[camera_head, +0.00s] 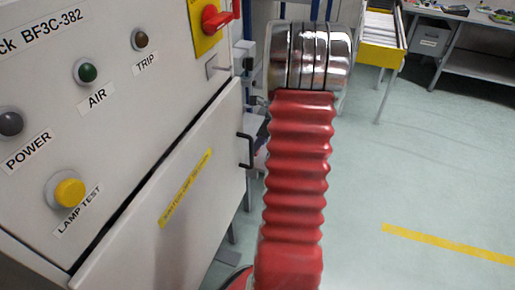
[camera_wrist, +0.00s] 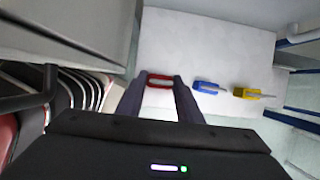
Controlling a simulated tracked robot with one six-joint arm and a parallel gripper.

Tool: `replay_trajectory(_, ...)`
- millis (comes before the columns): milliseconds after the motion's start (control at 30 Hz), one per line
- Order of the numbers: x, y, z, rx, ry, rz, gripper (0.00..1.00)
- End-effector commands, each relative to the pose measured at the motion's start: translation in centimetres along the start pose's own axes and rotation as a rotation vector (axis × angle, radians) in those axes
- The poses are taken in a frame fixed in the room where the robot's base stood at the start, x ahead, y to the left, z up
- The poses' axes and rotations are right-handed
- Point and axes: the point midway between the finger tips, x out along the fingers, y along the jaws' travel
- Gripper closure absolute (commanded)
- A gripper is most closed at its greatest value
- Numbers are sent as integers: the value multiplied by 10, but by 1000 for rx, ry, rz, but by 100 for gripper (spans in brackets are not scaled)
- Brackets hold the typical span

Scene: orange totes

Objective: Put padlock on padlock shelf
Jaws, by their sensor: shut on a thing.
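A red padlock (camera_wrist: 159,77) shows between the fingertips of my gripper (camera_wrist: 160,84) in the wrist view. The fingers are shut on it; its lower part is hard to make out. A blue padlock (camera_wrist: 207,87) and a yellow padlock (camera_wrist: 250,93) lie to its right on a white shelf surface (camera_wrist: 215,40). Both have pale shackles pointing right. Whether the red padlock touches the surface, I cannot tell. In the head view my gripper and the padlocks do not show.
A grey control cabinet (camera_head: 120,130) with buttons and a red rotary switch (camera_head: 216,17) stands at left. Its black door handle (camera_head: 246,150) sticks out near my arm. Blue shelf posts (camera_wrist: 300,37) stand at right in the wrist view. Floor (camera_head: 420,180) at right is clear.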

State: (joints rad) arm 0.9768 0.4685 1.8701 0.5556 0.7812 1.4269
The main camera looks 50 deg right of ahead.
Motion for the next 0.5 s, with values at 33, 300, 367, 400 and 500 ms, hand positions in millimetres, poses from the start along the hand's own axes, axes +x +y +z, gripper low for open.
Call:
replay_trajectory(33, 7, 1, -3, 2, 1, 3, 91)
replay_trajectory(300, 20, 0, -8, 1, 0, 0, 91)
replay_trajectory(367, 20, 0, -8, 0, 0, 0, 91)
replay_trajectory(400, 20, 0, -8, 0, 0, 0, 91)
replay_trajectory(500, 21, 0, -9, 1, 0, 0, 91)
